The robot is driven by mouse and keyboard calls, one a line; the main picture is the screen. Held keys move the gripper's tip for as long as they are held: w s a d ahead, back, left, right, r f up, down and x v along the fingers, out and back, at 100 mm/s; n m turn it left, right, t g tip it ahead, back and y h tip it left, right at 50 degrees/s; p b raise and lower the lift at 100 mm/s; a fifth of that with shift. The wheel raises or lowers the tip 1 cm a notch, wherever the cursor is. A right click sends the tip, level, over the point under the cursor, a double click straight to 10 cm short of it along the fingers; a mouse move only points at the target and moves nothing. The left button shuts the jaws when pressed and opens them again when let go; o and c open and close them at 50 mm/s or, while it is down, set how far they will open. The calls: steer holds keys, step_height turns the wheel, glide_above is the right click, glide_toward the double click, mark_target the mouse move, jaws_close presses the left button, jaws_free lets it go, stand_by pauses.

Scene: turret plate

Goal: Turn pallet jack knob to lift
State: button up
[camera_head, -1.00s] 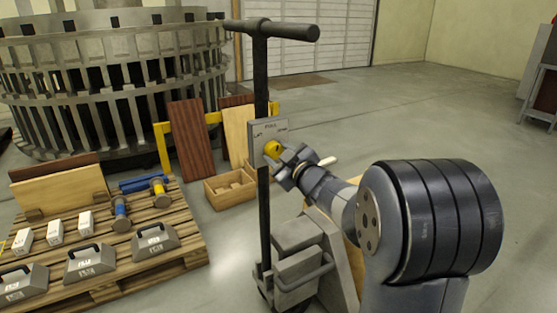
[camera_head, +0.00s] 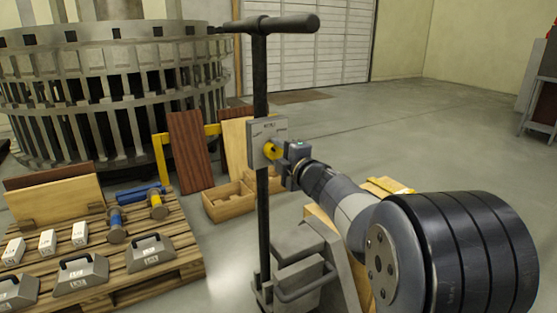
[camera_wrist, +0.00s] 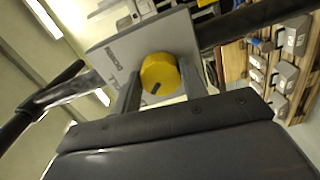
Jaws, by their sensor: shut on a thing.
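The yellow knob (camera_head: 270,151) sits on a grey lettered plate (camera_head: 262,132) on the upright pole of the pallet jack (camera_head: 262,215). My gripper (camera_head: 279,150) reaches the knob from the right. In the wrist view, the knob (camera_wrist: 159,72) lies between my two fingers (camera_wrist: 158,88), which are shut on its sides. A dark mark shows on the knob's lower edge. The plate (camera_wrist: 112,58) appears tilted in that view. Its lettering is too small to read surely.
The jack's dark T-handle (camera_head: 285,24) stands above the plate. A wooden pallet (camera_head: 190,262) with weights and hammers lies at the left. A wooden box (camera_head: 229,203) and leaning boards (camera_head: 192,152) stand behind the pole.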

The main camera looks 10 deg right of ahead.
steer(key=shift+n+b, duration=0.45)
steer(key=shift+n, duration=0.55)
steer(key=o, duration=1)
steer(key=shift+s, duration=0.1)
steer(key=shift+p+v, duration=1.2)
steer(key=shift+v, duration=4.15)
